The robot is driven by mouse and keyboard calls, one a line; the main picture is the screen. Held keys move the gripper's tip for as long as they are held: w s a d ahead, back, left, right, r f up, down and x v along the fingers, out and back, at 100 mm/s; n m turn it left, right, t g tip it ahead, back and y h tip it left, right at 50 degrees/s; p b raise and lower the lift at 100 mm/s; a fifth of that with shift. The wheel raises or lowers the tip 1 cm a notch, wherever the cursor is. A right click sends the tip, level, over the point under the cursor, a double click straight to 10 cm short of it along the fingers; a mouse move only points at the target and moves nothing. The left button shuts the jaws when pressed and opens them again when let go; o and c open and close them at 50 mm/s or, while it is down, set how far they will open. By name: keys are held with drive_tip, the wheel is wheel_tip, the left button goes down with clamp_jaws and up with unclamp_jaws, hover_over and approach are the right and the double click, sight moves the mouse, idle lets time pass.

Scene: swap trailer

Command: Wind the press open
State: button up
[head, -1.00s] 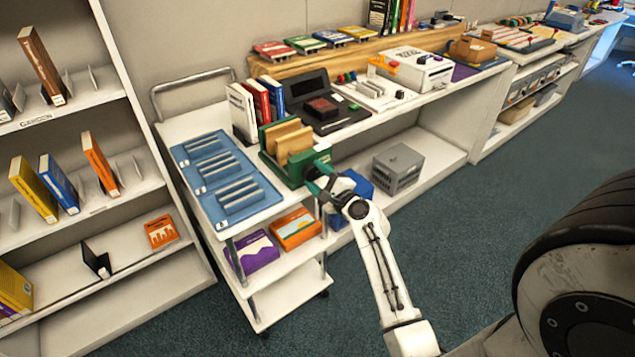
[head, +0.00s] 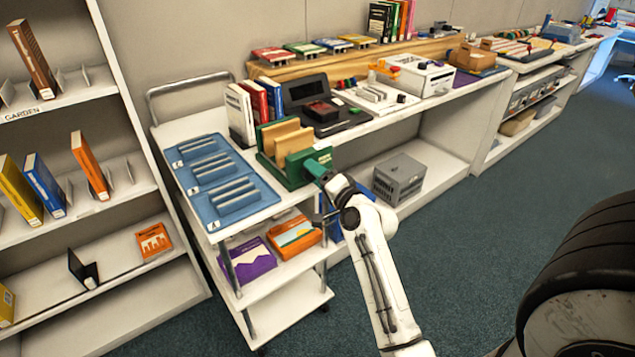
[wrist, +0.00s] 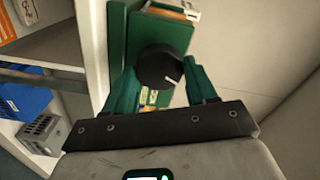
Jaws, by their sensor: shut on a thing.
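The green press (head: 318,158) stands on the right end of the white cart's top. Tan boards or books (head: 292,138) stand upright in it. In the wrist view the press's green end plate (wrist: 165,30) fills the upper middle. Its round black knob (wrist: 158,66), with a white mark pointing right, sits in front of that plate. My gripper (wrist: 161,76) has its green fingers on either side of the knob, shut on it. In the head view my gripper (head: 320,170) is at the press's right side, and the knob is hidden there.
Bookshelves stand left. The carpet at right is clear.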

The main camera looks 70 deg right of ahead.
drive_tip(key=shift+f+n+b, duration=0.1)
drive_tip(key=shift+n+b, duration=0.65)
drive_tip(key=shift+n, duration=0.45)
drive_tip(key=o, duration=1.1)
drive_tip(key=shift+c, duration=0.2)
drive_tip(key=v, duration=1)
drive_tip(key=shift+s+a+b, duration=0.2)
drive_tip(key=shift+s+b, duration=0.1)
drive_tip(key=shift+s, duration=0.05)
